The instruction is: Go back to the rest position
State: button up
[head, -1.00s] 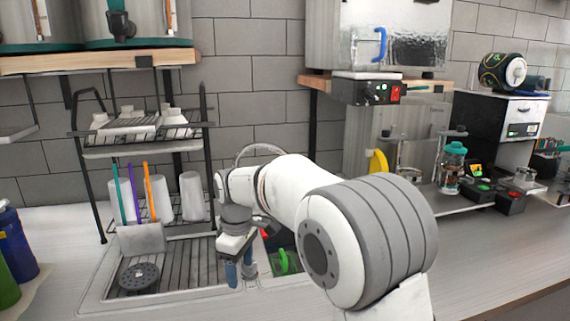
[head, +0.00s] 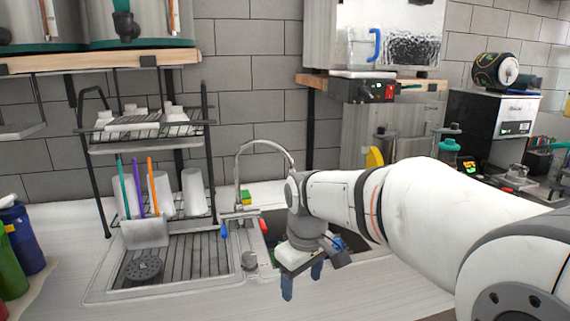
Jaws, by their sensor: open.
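My gripper (head: 302,279) is in the head view, right of centre and low in front of the sink. It points down with its two blue-grey fingers apart and nothing between them. My arm reaches in from the right and hides part of the sink and the counter behind it.
A two-tier dish rack (head: 150,139) with upturned cups and coloured straws stands left on the drainboard (head: 195,262). The faucet (head: 240,180) rises behind the sink. Bottles (head: 22,238) stand at the left edge. The sealer machine (head: 502,118) is at the right. The front counter is clear.

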jog(key=s+d+f+m+t, duration=0.1)
jog(key=s+d+m, duration=0.3)
jog(key=s+d, duration=0.2)
jog(key=s+d+f+m, duration=0.2)
jog(key=s+d+m, duration=0.2)
jog(key=s, duration=0.5)
jog(key=shift+s+d+f+t, duration=0.3)
jog(key=shift+d+t, duration=0.1)
jog(key=shift+d, duration=0.5)
